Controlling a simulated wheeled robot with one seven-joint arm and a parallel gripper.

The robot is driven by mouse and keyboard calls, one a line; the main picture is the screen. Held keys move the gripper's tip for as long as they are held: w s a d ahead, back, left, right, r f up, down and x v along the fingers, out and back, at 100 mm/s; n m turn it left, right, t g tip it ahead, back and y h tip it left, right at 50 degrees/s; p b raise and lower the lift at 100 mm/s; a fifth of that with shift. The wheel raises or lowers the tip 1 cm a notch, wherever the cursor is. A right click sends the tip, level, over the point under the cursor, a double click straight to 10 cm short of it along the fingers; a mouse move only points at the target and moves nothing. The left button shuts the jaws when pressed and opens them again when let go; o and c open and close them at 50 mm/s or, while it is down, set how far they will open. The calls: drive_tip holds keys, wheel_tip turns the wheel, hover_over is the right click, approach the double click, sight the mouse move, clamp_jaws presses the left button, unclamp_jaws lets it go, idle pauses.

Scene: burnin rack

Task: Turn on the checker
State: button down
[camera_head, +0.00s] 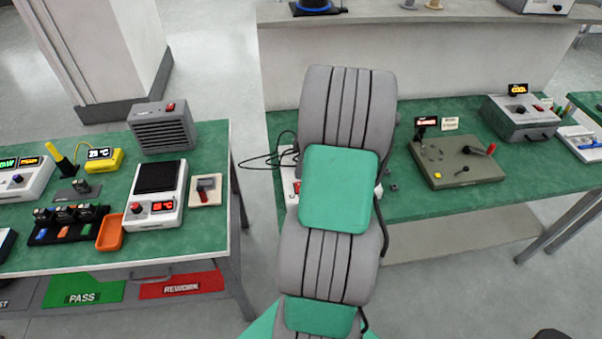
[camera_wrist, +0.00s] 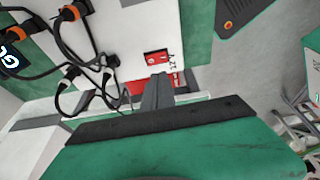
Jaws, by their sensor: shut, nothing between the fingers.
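In the wrist view, a white box (camera_wrist: 140,28) carries a red rocker switch (camera_wrist: 157,57) with small lettering beside it. It may be the checker; I can read no name on it. My gripper (camera_wrist: 158,80) is shut and empty, its tips just below the switch in the picture; I cannot tell whether they touch the box. A red part (camera_wrist: 132,89) shows behind the fingers. In the head view, only a white edge of a box (camera_head: 291,190) shows beside my arm, which hides the rest and my gripper.
Black cables with orange collars (camera_wrist: 112,61) lie left of the switch in the wrist view. In the head view, a grey-green lever fixture (camera_head: 455,165) stands on the right bench (camera_head: 400,207). The left bench holds a white heater-like unit (camera_head: 145,215) and a grey vented box (camera_head: 163,130).

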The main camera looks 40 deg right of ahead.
drive_tip(key=s+a+v, duration=0.1)
drive_tip(key=v, duration=0.8)
drive_tip(key=shift+s+b, duration=0.3)
drive_tip(key=shift+d+r, duration=0.15)
